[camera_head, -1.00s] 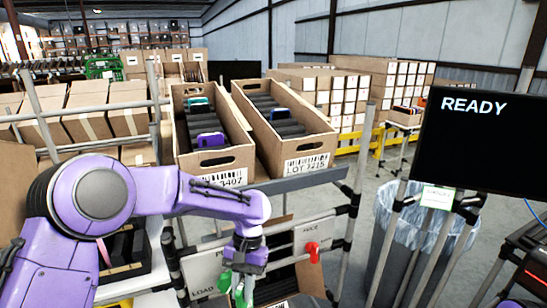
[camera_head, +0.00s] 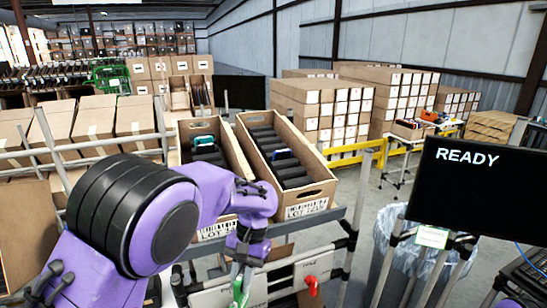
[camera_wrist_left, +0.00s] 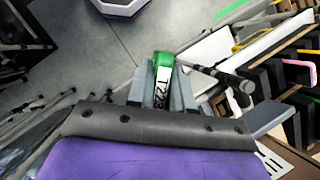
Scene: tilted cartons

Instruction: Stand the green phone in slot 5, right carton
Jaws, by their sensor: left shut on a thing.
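My left gripper (camera_head: 241,272) is shut on the green phone (camera_head: 238,291), low at the bottom of the head view, in front of and below the cartons. The left wrist view shows the green phone (camera_wrist_left: 163,62) between the two grey fingers, with a white label on its side. I cannot read slot numbers. My right gripper is not in view.
The left carton (camera_head: 233,150) stands beside the right one and holds a teal phone (camera_head: 203,140); my arm hides part of it. A rack post (camera_head: 352,225) rises right of the cartons. A READY screen (camera_head: 480,200) and a lined bin (camera_head: 395,235) are at the right.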

